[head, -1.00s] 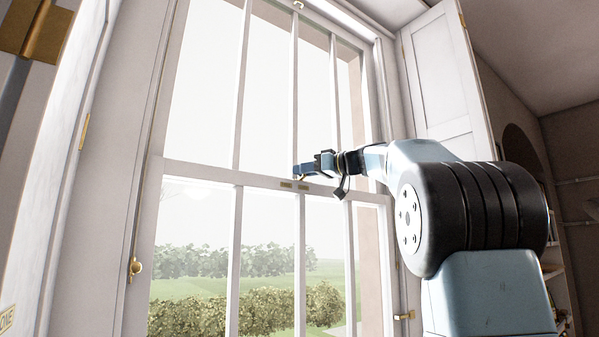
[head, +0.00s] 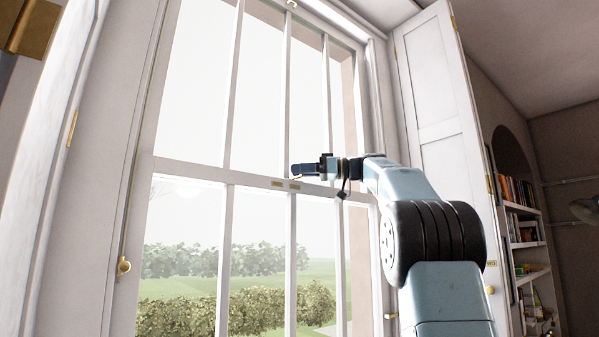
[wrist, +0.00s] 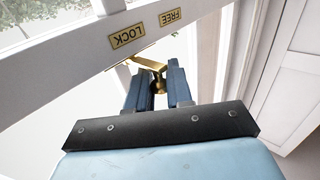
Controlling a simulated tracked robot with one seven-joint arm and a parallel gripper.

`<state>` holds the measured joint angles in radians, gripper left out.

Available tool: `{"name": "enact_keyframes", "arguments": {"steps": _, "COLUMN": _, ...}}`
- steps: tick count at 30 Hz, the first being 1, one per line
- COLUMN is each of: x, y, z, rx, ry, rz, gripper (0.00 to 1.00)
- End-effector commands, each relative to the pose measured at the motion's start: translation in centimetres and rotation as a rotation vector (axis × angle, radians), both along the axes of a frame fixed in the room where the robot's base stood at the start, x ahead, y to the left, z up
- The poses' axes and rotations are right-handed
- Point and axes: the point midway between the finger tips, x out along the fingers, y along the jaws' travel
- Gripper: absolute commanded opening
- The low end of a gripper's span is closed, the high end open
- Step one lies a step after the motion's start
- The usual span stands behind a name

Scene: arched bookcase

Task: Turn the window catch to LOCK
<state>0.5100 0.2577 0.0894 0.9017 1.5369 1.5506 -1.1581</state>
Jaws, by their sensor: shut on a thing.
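The brass window catch (wrist: 147,64) sits at the meeting rail of the sash window. In the wrist view its knob lies between the two blue fingers of my gripper (wrist: 159,82), which is shut on it. The brass LOCK plate (wrist: 128,36) and FREE plate (wrist: 170,17) are on the rail just beyond, lettered upside down in this view. In the head view my gripper (head: 297,170) is at the rail, right above the two small plates (head: 286,185). There the catch is mostly hidden by the gripper, and its exact angle is hard to tell.
The tall sash window has white glazing bars (head: 231,90) and a rail (head: 200,171) running across. A white shutter (head: 440,120) stands open at the right, with an arched bookcase (head: 522,225) beyond it. A brass knob (head: 123,266) is on the left frame.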

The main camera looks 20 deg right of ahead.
Motion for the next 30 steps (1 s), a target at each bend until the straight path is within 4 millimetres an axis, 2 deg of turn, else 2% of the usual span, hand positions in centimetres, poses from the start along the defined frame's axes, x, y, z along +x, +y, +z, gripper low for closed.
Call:
{"name": "enact_keyframes", "arguments": {"steps": 6, "x": 0.0, "y": 0.0, "z": 0.0, "rx": 0.001, "ry": 0.0, "rz": -0.001, "gripper": 0.0}}
{"name": "enact_keyframes", "arguments": {"steps": 7, "x": 0.0, "y": 0.0, "z": 0.0, "rx": 0.001, "ry": 0.0, "rz": -0.001, "gripper": 0.23}}
{"name": "enact_keyframes", "arguments": {"steps": 13, "x": 0.0, "y": 0.0, "z": 0.0, "rx": 0.0, "ry": 0.0, "rz": -0.001, "gripper": 0.42}}
{"name": "enact_keyframes", "arguments": {"steps": 23, "x": -0.1, "y": -0.3, "z": 0.0, "rx": 0.0, "ry": 0.0, "rz": -0.002, "gripper": 0.43}}
{"name": "enact_keyframes", "arguments": {"steps": 26, "x": -0.5, "y": -1.1, "z": 0.0, "rx": 0.001, "ry": 0.0, "rz": -0.004, "gripper": 0.43}}
{"name": "enact_keyframes", "arguments": {"steps": 30, "x": -1.5, "y": -3.2, "z": 0.0, "rx": 0.001, "ry": 0.0, "rz": -0.006, "gripper": 0.43}}
